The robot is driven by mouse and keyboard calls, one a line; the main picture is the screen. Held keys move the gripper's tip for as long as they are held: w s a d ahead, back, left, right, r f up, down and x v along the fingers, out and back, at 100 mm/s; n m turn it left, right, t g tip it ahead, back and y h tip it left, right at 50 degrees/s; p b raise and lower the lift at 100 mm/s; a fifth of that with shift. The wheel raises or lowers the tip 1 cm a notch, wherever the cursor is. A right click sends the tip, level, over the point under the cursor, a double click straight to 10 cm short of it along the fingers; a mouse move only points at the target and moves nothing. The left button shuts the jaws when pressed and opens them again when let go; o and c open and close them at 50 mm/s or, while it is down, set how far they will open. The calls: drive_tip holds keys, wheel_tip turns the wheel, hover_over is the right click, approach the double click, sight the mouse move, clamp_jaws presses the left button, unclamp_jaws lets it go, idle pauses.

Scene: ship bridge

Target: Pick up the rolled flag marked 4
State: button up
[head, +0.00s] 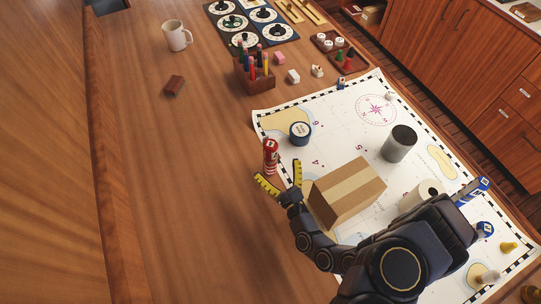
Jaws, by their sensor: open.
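A small red roll (271,154) with a white label and white bands stands upright on the wood table, by the left edge of the chart (329,150). A blue-and-white roll (472,191) with a label lies at the right, partly behind my arm. Both labels are too small to read, so I cannot tell which roll is marked 4. My gripper (282,179) has yellow-tipped fingers spread open and empty. It is just in front of the red roll, with its fingertips pointing towards it. I cannot tell whether they touch.
A cardboard box (346,193) sits right of my gripper, with a grey cylinder (399,144) beyond it. A blue-and-white round tin (300,132) is close beyond the red roll. A pen holder (255,79) and mug (177,36) stand farther back.

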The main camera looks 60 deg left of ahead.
sight(274, 158)
drive_tip(key=shift+w+a+r, duration=0.1)
drive_tip(key=shift+w+a, duration=0.1)
drive_tip(key=shift+a, duration=1.15)
drive_tip(key=shift+w+a+r, duration=0.1)
drive_tip(key=shift+w+a, duration=0.05)
drive_tip(key=shift+a, duration=1.2)
drive_tip(key=c, duration=1.2)
